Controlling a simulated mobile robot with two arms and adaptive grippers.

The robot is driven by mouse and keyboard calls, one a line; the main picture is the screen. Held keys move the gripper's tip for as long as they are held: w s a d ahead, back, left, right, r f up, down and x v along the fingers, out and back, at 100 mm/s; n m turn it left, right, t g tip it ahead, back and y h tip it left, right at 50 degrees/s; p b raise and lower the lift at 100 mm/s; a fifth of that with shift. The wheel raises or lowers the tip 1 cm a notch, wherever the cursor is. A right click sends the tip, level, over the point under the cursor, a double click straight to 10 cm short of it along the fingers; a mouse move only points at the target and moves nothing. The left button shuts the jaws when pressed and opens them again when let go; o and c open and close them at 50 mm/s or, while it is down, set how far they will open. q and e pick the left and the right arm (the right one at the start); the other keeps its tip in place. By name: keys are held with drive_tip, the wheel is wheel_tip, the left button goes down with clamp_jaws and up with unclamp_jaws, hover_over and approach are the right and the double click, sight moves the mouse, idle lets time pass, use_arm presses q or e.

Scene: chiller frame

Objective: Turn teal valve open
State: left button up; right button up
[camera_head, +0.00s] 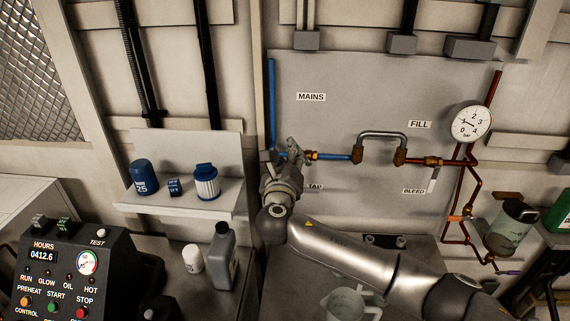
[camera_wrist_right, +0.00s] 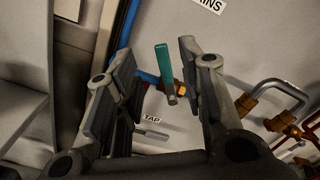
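The teal valve handle (camera_wrist_right: 164,72) shows in the right wrist view, standing nearly upright on the pipe by a brass fitting. My right gripper (camera_wrist_right: 160,62) is open, with one finger on each side of the teal handle and a gap visible on both sides. In the head view my right gripper (camera_head: 290,155) is at the wall panel, below the MAINS label, where the blue pipe (camera_head: 335,156) meets the brass fitting. The gripper hides the teal handle there. My left gripper is not in view.
A U-shaped hose (camera_head: 382,136) and a pressure gauge (camera_head: 470,122) are right of the gripper. A shelf (camera_head: 190,207) with blue filters juts out at left. A grey bottle (camera_head: 221,258) and a clear jug (camera_head: 348,303) stand below. The TAP label (camera_wrist_right: 152,118) is under the handle.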

drive_tip(key=shift+s, duration=1.85)
